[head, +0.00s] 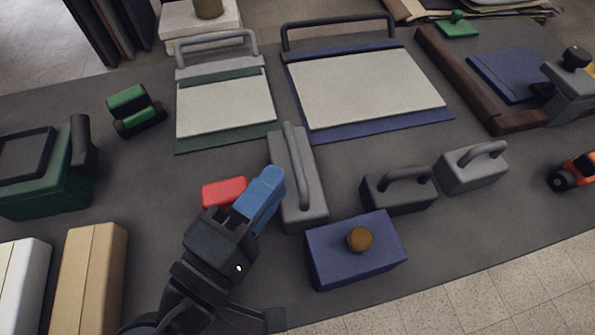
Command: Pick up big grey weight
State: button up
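The big grey weight (306,204) stands on the dark grey cloth near the middle of the head view. It is a long block with a rod handle (293,150) along its top. My gripper (243,195) is just to its left, at its near end. A blue piece (262,197) at the gripper's front reaches close to the weight's left side; contact cannot be told. A red piece (223,191) shows just left of the blue one. Whether these are both fingers or separate objects is unclear. The weight appears to rest on the cloth, not held.
A dark handled weight (398,195) and a lighter grey one (472,172) stand to the right. A purple box with a brown knob (355,252) is close in front. Clip-handled boards (368,88) lie behind. A green case (45,185) is at left.

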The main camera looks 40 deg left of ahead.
aim_at(292, 156)
jog(key=w, duration=0.4)
jog(key=shift+w+a+f, duration=0.15)
jog(key=shift+w+a, duration=0.05)
jog(key=shift+w, duration=0.05)
jog(key=shift+c, duration=0.2)
grip_shut()
jog(key=shift+s, duration=0.1)
dwell(0.7)
jog(key=shift+r, duration=0.3)
